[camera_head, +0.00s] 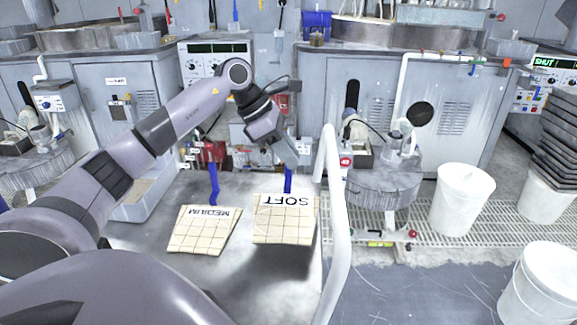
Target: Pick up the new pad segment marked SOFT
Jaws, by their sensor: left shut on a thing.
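The cream pad segment marked SOFT (284,228) has a grid of grooves and a blue tab (288,180) at its far edge. A dark shadow on the grey surface below and in front of it suggests that it is raised. My left gripper (285,160) is above the far edge, shut at the top of the blue tab; the fingertips are small and the exact contact is hard to see. A similar pad segment marked MEDIUM (203,238) lies to the left with its own blue tab. My right gripper is not in view.
A white curved rail (335,220) stands close at the right of the SOFT segment. White buckets (461,205) stand farther right. A clear bin (145,195) is at the left. Grey machines (315,85) line the back. The surface in front of the segments is clear.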

